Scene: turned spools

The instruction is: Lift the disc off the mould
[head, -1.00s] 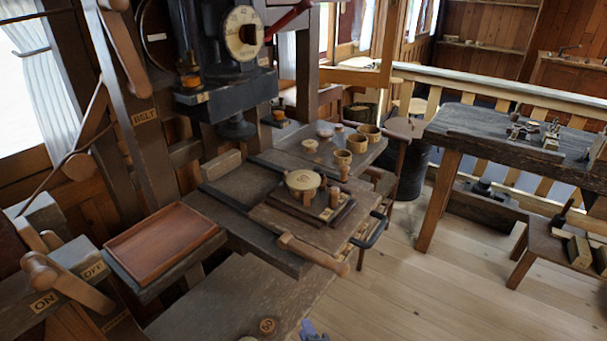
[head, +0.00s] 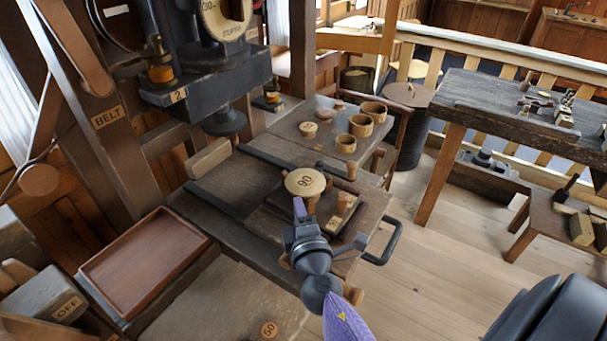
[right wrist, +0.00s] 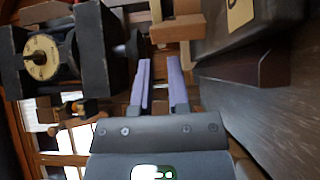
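The disc (head: 305,182) is a pale round wooden plate marked 90. It lies flat on top of the mould (head: 341,215), a dark square block with wooden pegs, on the press bench. My right gripper (head: 299,208) reaches in from the front, its purple fingers just in front of the disc's near edge. In the right wrist view the two fingers (right wrist: 160,62) stand apart with nothing visible between them. Whether a finger touches the disc I cannot tell. The arm hides part of the mould's near side. My left gripper is not in view.
The press head (head: 208,85) hangs behind and left of the disc. An empty reddish tray (head: 145,262) sits at the left. Wooden cups (head: 361,126) stand on the bench behind. A black handle (head: 388,243) juts out at the right.

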